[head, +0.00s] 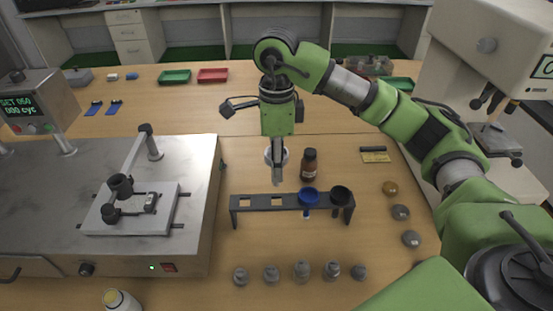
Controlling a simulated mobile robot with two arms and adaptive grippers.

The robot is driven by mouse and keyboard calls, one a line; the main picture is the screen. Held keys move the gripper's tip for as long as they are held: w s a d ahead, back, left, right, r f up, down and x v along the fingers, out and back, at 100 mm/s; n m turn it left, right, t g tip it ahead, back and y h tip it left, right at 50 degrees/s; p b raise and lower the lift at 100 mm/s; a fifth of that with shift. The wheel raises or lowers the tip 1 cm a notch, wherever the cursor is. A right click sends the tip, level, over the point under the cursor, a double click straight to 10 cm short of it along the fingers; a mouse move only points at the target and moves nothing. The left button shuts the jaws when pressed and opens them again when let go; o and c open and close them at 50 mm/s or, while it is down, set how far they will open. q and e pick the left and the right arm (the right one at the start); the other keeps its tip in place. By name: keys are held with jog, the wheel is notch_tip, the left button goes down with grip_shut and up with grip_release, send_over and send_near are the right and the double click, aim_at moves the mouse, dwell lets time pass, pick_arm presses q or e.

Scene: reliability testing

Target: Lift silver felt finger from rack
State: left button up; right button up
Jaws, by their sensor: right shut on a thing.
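The rack (262,209) is a dark grey stand on the wooden table, right of the steel tester. A blue finger (309,196) and a black finger (341,194) sit in its two right holes, and its two left holes are empty. My right gripper (277,149) points straight down above and behind the rack. It is shut on the silver felt finger (278,175), whose pale round collar shows around the jaws and whose stem hangs down. The finger appears clear of the rack. My left gripper is not in view.
A brown bottle (309,165) stands close to the right of the held finger. Several grey weights (302,271) line the table in front of the rack. The steel tester (180,160) fills the left side.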

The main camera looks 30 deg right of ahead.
aim_at(277, 185)
jog(key=shift+f+b, duration=1.7)
jog(key=shift+f, duration=0.65)
